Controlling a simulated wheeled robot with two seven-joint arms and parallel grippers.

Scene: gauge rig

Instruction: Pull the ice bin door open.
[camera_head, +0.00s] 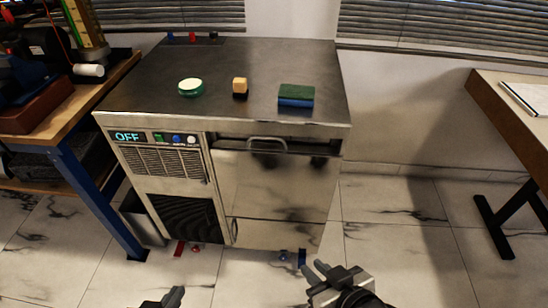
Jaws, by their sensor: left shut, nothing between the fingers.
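The ice bin door (275,188) is the shiny metal panel on the right of the ice machine's front. It looks closed, with a dark strip along its top edge. A bar handle (267,139) sits at the top of the door, left of its middle. My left gripper (178,293) is at the bottom edge, low in front of the machine, shut and empty, mostly cut off by the frame. My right gripper (312,268) is at the bottom, right of centre, below and apart from the door and handle. Whether its fingers are apart is unclear.
A control panel reads OFF (128,136). A workbench (75,127) stands left, a table (508,115) right.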

